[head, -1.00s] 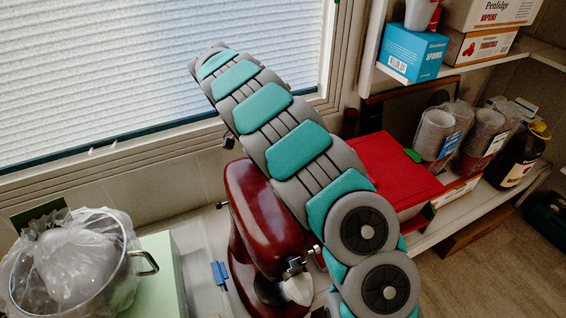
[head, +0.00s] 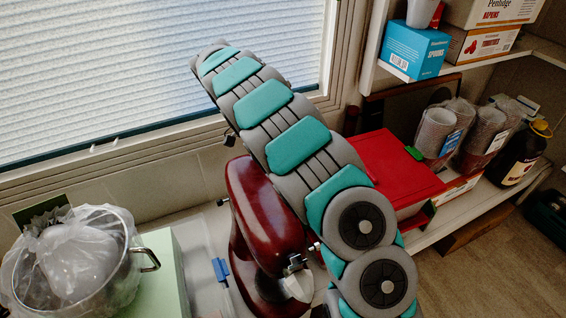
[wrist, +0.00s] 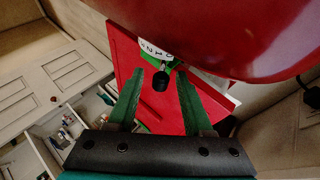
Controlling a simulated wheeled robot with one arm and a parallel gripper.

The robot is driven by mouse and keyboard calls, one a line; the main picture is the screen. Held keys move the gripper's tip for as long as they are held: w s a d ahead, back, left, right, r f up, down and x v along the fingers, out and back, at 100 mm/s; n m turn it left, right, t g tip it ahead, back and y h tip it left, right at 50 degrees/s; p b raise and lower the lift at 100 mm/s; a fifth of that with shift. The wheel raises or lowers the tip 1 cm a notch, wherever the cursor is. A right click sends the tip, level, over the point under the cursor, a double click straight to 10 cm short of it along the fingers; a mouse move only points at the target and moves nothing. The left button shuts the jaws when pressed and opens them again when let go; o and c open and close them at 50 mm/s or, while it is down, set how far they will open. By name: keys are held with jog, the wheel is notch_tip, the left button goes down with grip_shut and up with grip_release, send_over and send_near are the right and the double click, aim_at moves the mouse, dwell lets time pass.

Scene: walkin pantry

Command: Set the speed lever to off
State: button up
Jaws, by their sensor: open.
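The dark red stand mixer (head: 265,215) stands on the counter in the head view, partly behind my arm. Its glossy red body (wrist: 230,35) fills the top right of the wrist view. Below the body is a white numbered speed scale (wrist: 155,48). My gripper (wrist: 160,77) has green fingers spread apart, one on each side of the knob. I see no clear contact. The lever and my gripper's fingers are hidden in the head view.
A pot wrapped in clear plastic (head: 75,260) and a pale green box (head: 165,275) are left of the mixer. A red box (head: 395,165), bagged cups (head: 437,132) and a dark bottle (head: 520,155) are to the right. The window blind (head: 150,60) is behind.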

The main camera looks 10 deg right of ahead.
jog(key=shift+s+d+r+t+b, duration=0.1)
jog(key=shift+s+d+t+b, duration=0.1)
jog(key=shift+t+b, duration=0.35)
jog(key=shift+s+t+b, duration=0.15)
jog(key=shift+t+b, duration=0.1)
jog(key=shift+b, duration=0.35)
